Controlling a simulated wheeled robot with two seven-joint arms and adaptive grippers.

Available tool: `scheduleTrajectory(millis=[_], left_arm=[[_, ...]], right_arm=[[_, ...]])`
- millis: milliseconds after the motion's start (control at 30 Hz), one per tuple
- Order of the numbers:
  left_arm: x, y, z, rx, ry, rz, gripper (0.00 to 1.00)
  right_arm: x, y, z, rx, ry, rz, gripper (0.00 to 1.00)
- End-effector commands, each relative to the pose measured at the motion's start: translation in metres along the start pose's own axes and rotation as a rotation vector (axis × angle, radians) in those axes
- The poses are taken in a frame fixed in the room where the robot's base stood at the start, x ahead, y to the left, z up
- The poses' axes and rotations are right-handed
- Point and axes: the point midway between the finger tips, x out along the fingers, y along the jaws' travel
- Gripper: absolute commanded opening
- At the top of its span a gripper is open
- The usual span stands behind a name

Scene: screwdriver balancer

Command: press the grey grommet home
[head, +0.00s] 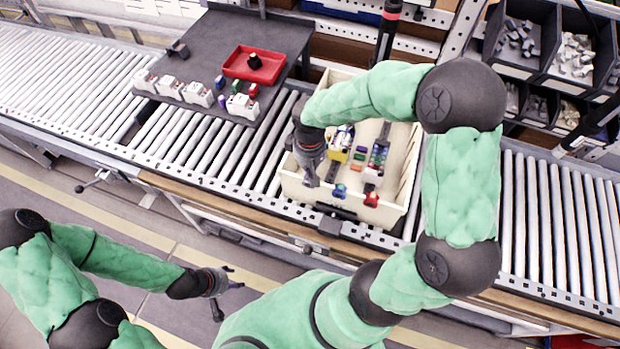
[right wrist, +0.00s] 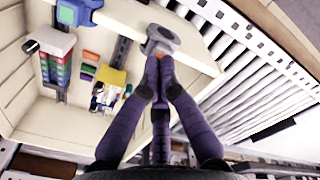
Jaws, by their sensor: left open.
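The grey grommet (right wrist: 162,38) is a grey ring-like piece at the cream crate's wall in the right wrist view. My right gripper (right wrist: 159,66) has its dark fingers drawn together, with their tips at the grommet's near edge. They look to be touching it, but how deep it sits I cannot tell. A small orange patch shows between the fingertips. In the head view my right gripper (head: 309,180) points down at the left side of the cream crate (head: 355,208), and the grommet cannot be made out there. My left gripper (head: 232,282) is open and empty, low over the floor.
Inside the crate are a rack of coloured blocks (head: 378,158), a yellow holder (head: 340,145) and red and blue knobs. A grey board on the left bears a red tray (head: 254,64) and several white blocks. Roller conveyor (head: 560,220) extends on both sides.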

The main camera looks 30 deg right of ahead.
Motion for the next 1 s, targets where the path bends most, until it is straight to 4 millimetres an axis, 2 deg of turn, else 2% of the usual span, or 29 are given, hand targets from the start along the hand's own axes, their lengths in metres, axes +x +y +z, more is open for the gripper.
scheduleTrajectory(millis=[1000], left_arm=[[0.0052, -0.0018, -0.0001, 0.0, 0.0, 0.0, 0.51]], right_arm=[[0.0069, 0.0, 0.0, 0.0, 0.0, 0.0, 0.0]])
